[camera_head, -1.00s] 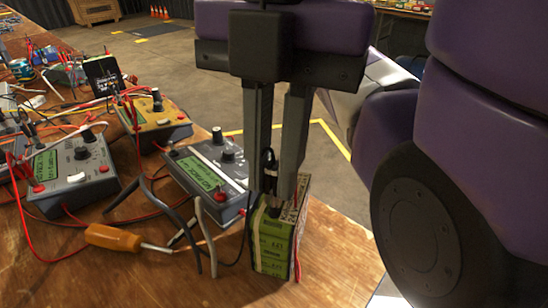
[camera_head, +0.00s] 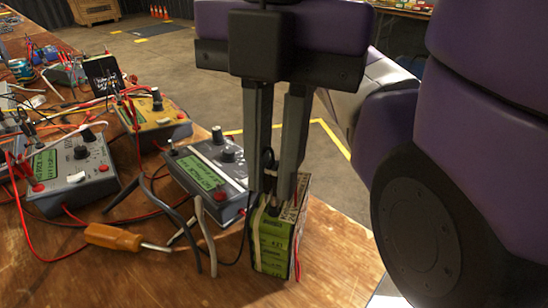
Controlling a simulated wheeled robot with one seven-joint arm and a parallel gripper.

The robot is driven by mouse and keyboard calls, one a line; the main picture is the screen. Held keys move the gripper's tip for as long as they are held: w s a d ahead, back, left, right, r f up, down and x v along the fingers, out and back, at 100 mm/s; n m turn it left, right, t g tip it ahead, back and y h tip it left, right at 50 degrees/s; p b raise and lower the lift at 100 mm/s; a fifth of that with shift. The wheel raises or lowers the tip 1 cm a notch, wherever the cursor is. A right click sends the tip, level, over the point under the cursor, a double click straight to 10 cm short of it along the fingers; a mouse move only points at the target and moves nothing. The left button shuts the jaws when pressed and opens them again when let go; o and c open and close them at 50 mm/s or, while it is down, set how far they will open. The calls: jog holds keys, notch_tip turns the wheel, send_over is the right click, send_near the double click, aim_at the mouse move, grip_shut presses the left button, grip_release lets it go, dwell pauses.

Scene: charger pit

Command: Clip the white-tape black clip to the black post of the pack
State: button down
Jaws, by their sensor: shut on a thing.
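The pack (camera_head: 272,243) is a green, box-shaped battery standing upright near the table's right edge. My gripper (camera_head: 275,192) points straight down over the pack's top, with its fingertips at the top face. It is shut on the black clip (camera_head: 268,160), which shows as a dark piece between the two fingers. White tape on the clip cannot be made out clearly. The black post is hidden behind the fingers and clip, so I cannot tell whether the clip is around it or only beside it. A black lead runs down the pack's left side, and a red wire down its right edge.
A grey charger (camera_head: 210,172) with a green screen stands just left of the pack. Grey cables (camera_head: 205,235) and an orange-handled screwdriver (camera_head: 113,237) lie in front of it. More chargers and tangled leads fill the left. Bare wood (camera_head: 335,250) lies right of the pack.

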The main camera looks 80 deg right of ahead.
aim_at(274, 163)
jog(key=shift+f, duration=0.15)
dwell(0.7)
jog(key=c, duration=1.3)
grip_release()
jog(key=shift+c, duration=0.2)
jog(key=shift+o, duration=1.1)
jog(key=shift+r+p, duration=3.7)
jog(key=shift+r, duration=0.1)
